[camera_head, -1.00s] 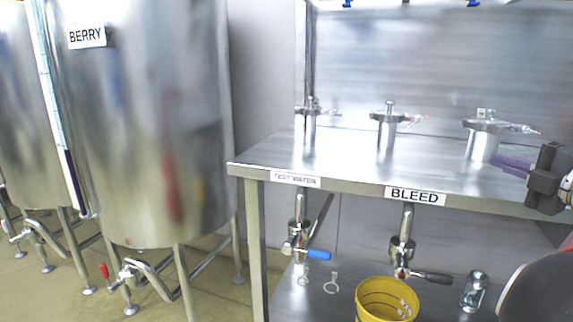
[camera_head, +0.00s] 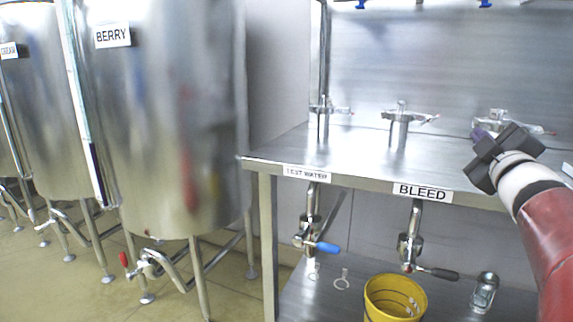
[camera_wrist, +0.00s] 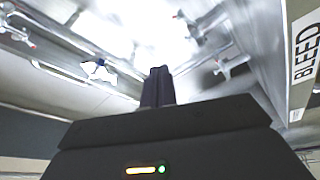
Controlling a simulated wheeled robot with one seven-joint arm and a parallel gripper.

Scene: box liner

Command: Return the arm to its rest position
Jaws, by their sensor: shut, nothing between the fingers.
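My gripper (camera_head: 481,135) is at the right of the head view, above the steel bench and in front of the rightmost clamp fitting. Its dark body and red arm show there, and its purple fingers are mostly hidden behind the body. In the wrist view my gripper's fingers (camera_wrist: 158,86) are together with nothing between them. The arm reaches in from the lower right.
The steel bench (camera_head: 270,160) carries clamped fittings (camera_head: 400,125) and a BLEED label (camera_head: 422,192). Taps with blue (camera_head: 327,248) and black handles hang below. A yellow bucket (camera_head: 378,300) stands on the lower shelf. A BERRY tank (camera_head: 160,130) stands left; floor shows lower left.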

